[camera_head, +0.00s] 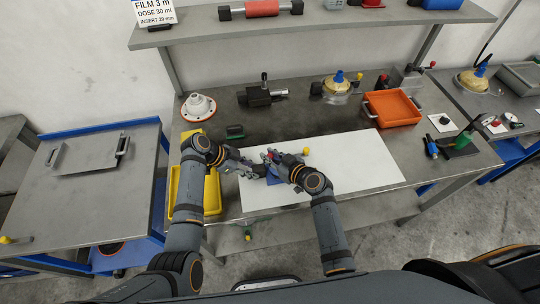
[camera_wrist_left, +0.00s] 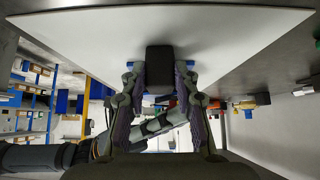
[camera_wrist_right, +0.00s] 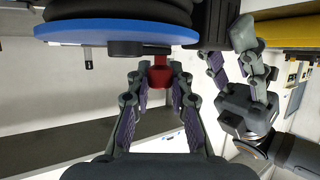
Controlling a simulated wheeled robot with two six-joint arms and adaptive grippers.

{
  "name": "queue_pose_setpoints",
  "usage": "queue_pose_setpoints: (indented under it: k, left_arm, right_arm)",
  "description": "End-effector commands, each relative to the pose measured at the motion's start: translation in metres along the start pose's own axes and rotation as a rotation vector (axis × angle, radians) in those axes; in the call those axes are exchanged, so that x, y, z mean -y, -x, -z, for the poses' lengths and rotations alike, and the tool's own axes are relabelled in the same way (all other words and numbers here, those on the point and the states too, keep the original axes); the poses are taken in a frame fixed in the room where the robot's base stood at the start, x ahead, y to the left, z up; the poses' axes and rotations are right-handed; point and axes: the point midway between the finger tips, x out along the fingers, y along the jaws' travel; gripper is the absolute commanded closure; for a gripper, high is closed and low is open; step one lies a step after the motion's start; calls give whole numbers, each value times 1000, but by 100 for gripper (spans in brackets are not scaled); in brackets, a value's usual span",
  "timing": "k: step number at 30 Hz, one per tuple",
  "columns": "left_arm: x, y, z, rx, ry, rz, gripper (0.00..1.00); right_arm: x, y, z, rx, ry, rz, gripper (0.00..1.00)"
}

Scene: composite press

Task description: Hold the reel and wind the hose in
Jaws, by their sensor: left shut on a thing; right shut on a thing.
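The reel (camera_wrist_right: 95,30) shows in the right wrist view as a blue disc with black hose (camera_wrist_right: 130,10) coiled above it. In the head view a bit of its blue (camera_head: 270,176) shows between my grippers, low over the white board. My left gripper (camera_wrist_left: 160,82) is shut on the reel's black handle block (camera_wrist_left: 160,66); the handle also shows in the right wrist view (camera_wrist_right: 214,25). My right gripper (camera_wrist_right: 159,76) is shut on the red crank knob (camera_wrist_right: 160,72) beside the disc. The hose's free end cannot be made out.
A yellow tray (camera_head: 183,190) lies left, partly behind my left arm. An orange tray (camera_head: 393,107), a vise (camera_head: 262,95) and a white flange (camera_head: 198,107) stand behind.

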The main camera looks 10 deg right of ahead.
Motion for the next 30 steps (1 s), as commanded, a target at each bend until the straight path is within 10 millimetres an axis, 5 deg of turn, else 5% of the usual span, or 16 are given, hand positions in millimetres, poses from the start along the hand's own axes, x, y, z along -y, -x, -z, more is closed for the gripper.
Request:
queue_pose_setpoints:
  k: [6, 17, 30]
  left_arm:
    - [0, 0, 1, -3, -1, 0, 100]
    - [1, 0, 1, -2, -1, 1, 100]
    - [0, 0, 1, -1, -1, 1, 100]
  right_arm:
    - [0, 0, -1, 2, 1, 1, 56]
    - [0, 6, 0, 1, 2, 0, 56]
    - [0, 100, -2, 5, 4, 2, 56]
